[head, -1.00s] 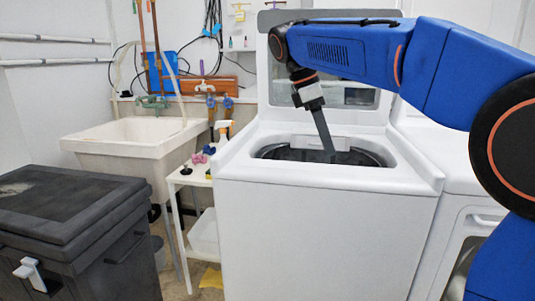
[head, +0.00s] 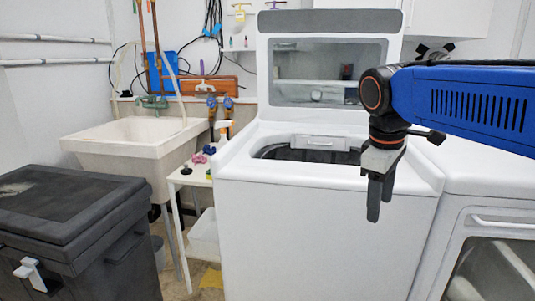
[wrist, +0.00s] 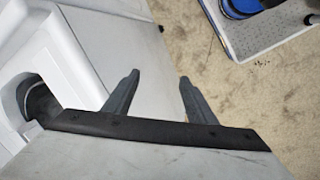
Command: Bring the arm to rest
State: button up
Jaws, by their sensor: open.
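My gripper (head: 378,195) points down in front of the right front part of the white top-loading washer (head: 318,240), in the head view. In the wrist view its two grey fingers (wrist: 153,97) stand apart with nothing between them. The washer's lid (head: 328,110) is raised, and its round drum opening (head: 285,152) shows to the left of my gripper. My blue arm reaches in from the right edge of the head view.
A second white machine (head: 480,205) stands to the right of the washer. A dark chest (head: 75,225), a utility sink (head: 130,150) and a small white table (head: 190,178) stand to the left. In the wrist view, beige floor (wrist: 225,75) is bare below.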

jog(key=s+d+f+m+t+y, duration=0.1)
jog(key=s+d+f+m+t, duration=0.2)
jog(key=s+f+m, duration=0.6)
jog(key=s+f, duration=0.5)
jog(key=f, duration=0.3)
jog(key=shift+s+d+f+y, duration=0.3)
jog(key=shift+d, duration=0.1)
dwell(0.5)
